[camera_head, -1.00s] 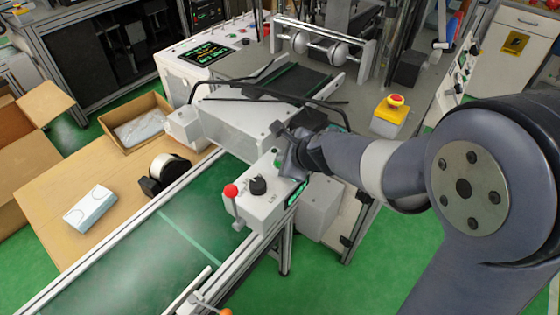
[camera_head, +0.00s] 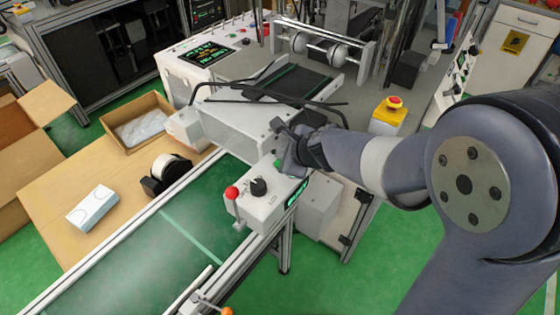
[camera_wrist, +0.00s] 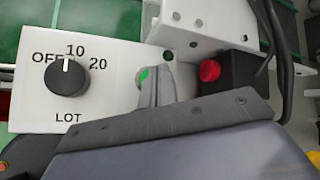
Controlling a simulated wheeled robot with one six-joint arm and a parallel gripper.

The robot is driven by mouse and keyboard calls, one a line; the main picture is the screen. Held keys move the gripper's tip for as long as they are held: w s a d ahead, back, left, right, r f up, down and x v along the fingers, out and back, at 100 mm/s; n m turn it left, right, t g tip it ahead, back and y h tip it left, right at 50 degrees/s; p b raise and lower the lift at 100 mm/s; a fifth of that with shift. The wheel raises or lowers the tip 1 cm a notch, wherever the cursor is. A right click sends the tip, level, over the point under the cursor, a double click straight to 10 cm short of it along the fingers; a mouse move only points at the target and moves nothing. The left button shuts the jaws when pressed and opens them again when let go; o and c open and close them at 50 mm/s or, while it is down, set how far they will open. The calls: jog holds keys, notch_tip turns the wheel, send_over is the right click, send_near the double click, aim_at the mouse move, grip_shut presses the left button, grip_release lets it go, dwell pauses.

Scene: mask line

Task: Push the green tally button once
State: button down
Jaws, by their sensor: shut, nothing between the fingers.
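The green tally button (camera_wrist: 144,75) shows in the wrist view as a small green patch on a white control box (camera_wrist: 105,105), right of the black LOT knob (camera_wrist: 68,77). My gripper (camera_wrist: 156,82) is shut and empty. Its grey fingers stand at the button and cover most of it. I cannot tell whether they touch or press it. In the head view my gripper (camera_head: 284,156) points down at the far end of the white box (camera_head: 264,211). A bit of the green button (camera_head: 277,163) shows beside the fingers.
A red button on a black block (camera_wrist: 209,71) sits right of my fingers in the wrist view. A white machine housing (camera_head: 235,130) stands close behind. The green conveyor (camera_head: 140,250) runs to the front left.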

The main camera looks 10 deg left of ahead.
jog(key=shift+r+p, duration=2.35)
jog(key=shift+r, duration=0.15)
jog(key=shift+f, duration=0.1)
